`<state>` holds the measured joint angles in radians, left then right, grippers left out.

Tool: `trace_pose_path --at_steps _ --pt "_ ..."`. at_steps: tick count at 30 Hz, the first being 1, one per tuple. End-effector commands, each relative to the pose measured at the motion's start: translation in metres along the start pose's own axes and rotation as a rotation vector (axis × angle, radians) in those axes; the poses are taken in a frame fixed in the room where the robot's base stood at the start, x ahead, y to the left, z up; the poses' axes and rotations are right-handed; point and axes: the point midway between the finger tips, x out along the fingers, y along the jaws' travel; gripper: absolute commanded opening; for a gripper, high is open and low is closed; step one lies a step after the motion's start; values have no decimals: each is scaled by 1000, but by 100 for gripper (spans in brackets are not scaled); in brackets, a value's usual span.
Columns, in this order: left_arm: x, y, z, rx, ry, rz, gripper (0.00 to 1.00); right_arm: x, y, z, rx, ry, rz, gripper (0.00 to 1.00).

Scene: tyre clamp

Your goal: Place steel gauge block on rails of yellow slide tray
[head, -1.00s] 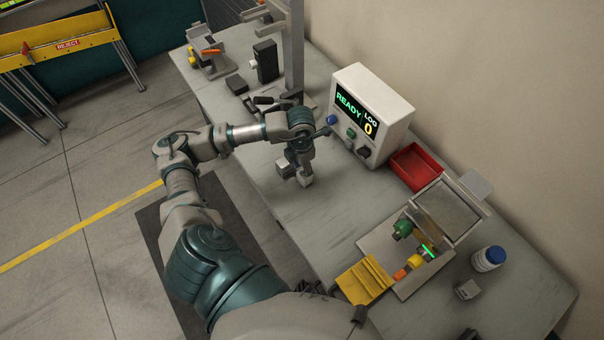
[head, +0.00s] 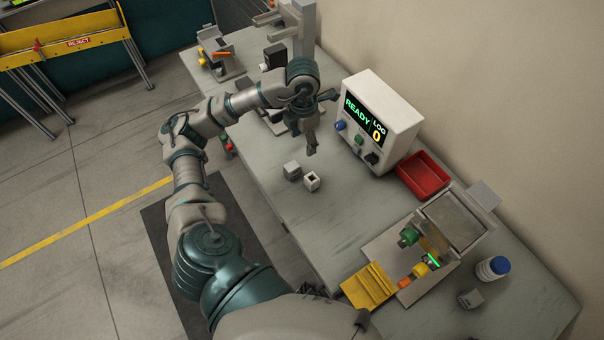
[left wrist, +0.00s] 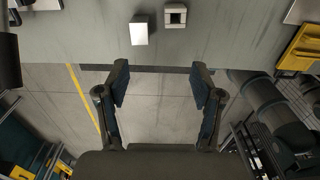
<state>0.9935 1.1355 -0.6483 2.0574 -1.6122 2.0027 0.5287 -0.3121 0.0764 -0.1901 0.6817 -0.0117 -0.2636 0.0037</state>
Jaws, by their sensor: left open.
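Two small grey blocks stand close together on the bench. One is plain and solid (head: 292,169); the other has a dark square hole in its top (head: 312,181). The left wrist view also shows the plain block (left wrist: 139,30) and the holed block (left wrist: 175,16). I cannot tell for certain which is the steel gauge block. The yellow slide tray (head: 369,287) is at the bench's front edge, at the fixture; its edge shows in the left wrist view (left wrist: 303,47). My left gripper (head: 311,150) is open and empty, behind and above the blocks. My right gripper is out of view.
A display box reading READY (head: 382,120) stands near the wall, close to my left gripper. Bench between blocks and tray is clear.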

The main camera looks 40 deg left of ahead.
Motion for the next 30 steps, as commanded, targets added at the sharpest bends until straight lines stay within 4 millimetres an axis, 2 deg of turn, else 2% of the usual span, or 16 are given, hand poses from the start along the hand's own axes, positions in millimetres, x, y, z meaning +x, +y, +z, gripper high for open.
trace_pose_path --at_steps 6,11,24,30 --pt "12 32 -13 -36 7 1 67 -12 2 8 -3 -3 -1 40" --pt "23 39 -16 -43 8 10 67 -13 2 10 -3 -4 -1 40" --pt "120 43 -18 -43 7 5 67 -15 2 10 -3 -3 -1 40" --pt "138 43 -17 -44 4 7 67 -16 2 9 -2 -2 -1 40"
